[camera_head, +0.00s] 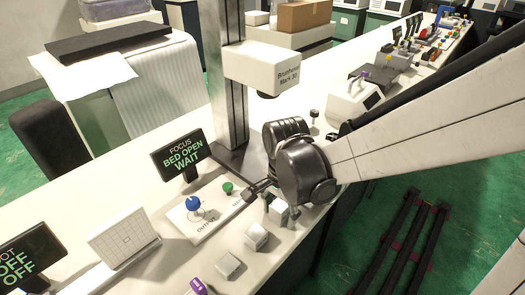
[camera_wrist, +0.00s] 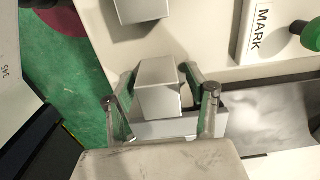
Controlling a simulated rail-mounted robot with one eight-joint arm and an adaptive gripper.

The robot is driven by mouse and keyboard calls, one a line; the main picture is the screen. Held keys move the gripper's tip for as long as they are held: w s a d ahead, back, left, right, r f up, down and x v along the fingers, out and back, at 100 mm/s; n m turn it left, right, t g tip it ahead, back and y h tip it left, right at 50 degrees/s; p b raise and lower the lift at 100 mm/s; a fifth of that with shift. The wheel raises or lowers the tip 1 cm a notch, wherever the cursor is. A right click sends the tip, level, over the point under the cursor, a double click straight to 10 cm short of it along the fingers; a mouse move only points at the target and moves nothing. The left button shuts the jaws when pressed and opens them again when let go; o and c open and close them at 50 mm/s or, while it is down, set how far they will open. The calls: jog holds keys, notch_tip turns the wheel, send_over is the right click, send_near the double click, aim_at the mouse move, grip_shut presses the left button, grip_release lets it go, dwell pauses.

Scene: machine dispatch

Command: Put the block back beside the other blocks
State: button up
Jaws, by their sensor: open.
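A small silver-grey block (camera_wrist: 157,88) sits between the two fingers of my gripper (camera_wrist: 162,95) in the wrist view. The fingers are open, one on each side of it, and I cannot tell whether either touches it. In the head view my gripper (camera_head: 280,207) points down near the bench's front edge, with this block partly hidden below it. A second grey block (camera_head: 256,236) stands on the bench just in front of it, also at the top of the wrist view (camera_wrist: 142,10). A third grey block (camera_head: 229,265) stands farther along the same row.
A white panel marked OUTPUT (camera_head: 207,215) with blue and green knobs lies beside the blocks. A display reading BED OPEN WAIT (camera_head: 180,153) and a grey column (camera_head: 226,80) stand behind. A purple-handled item (camera_head: 198,287) lies near the front edge.

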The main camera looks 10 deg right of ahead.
aim_at(281, 204)
notch_tip(281, 204, up, 12)
jog(key=p, duration=0.2)
jog(key=shift+p, duration=0.35)
jog(key=shift+s+d+r, duration=0.1)
jog(key=shift+d+r, duration=0.05)
jog(key=shift+r, duration=0.05)
jog(key=s+d+r+n+t, duration=0.4)
jog(key=s+d+n+t, duration=0.3)
jog(key=n, duration=0.3)
jog(key=shift+d+r, duration=0.35)
jog(key=shift+d, duration=0.5)
